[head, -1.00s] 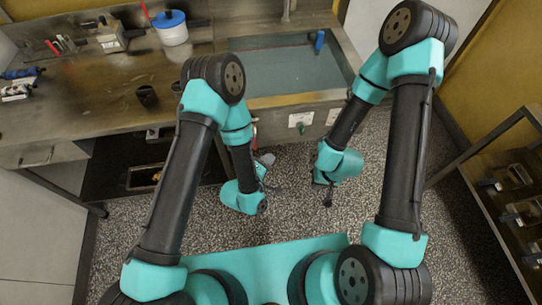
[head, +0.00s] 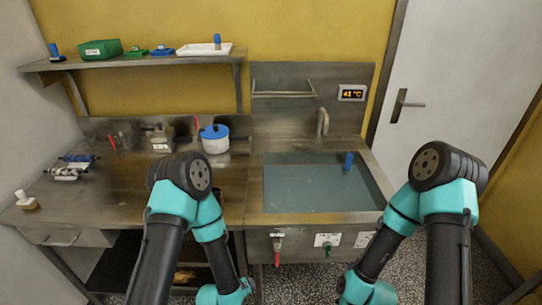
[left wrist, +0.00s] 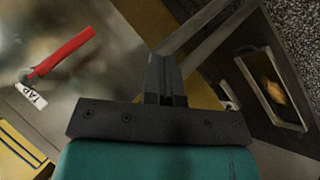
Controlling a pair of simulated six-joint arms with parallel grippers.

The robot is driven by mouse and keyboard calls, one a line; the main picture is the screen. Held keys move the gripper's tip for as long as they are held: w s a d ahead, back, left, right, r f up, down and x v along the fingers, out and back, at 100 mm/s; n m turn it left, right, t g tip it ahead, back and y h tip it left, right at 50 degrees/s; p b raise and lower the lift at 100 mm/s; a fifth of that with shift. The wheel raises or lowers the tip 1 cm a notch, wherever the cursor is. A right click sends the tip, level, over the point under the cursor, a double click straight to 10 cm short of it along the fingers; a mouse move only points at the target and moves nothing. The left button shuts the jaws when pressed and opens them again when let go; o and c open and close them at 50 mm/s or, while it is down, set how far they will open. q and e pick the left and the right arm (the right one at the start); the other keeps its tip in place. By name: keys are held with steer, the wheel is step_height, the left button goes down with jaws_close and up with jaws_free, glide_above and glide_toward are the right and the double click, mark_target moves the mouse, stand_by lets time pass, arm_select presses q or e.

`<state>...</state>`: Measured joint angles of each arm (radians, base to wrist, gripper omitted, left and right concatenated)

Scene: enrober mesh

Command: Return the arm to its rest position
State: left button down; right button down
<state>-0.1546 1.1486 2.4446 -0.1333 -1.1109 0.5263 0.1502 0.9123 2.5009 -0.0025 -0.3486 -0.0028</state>
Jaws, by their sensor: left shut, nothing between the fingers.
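My left gripper (left wrist: 166,78) shows in the left wrist view with its two dark fingers together and nothing between them. In the head view my left arm comes down in front of the bench, and its wrist hangs at the bottom edge beside the sink front. My right arm hangs in front of the right part of the sink, and its gripper is cut off by the bottom edge of the head view.
The red tap handle (left wrist: 62,52) is near my left gripper. A tray (left wrist: 272,90) lies below the bench. A blue-lidded pot (head: 215,140) stands on the bench.

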arm_select(q)
steer(key=s+a+m+g+y, duration=0.2)
steer(key=s+a+g, duration=0.4)
steer(key=s+a, duration=0.4)
steer(key=a, duration=0.5)
steer(key=shift+s+m+g, duration=0.15)
steer(key=shift+m+g, duration=0.15)
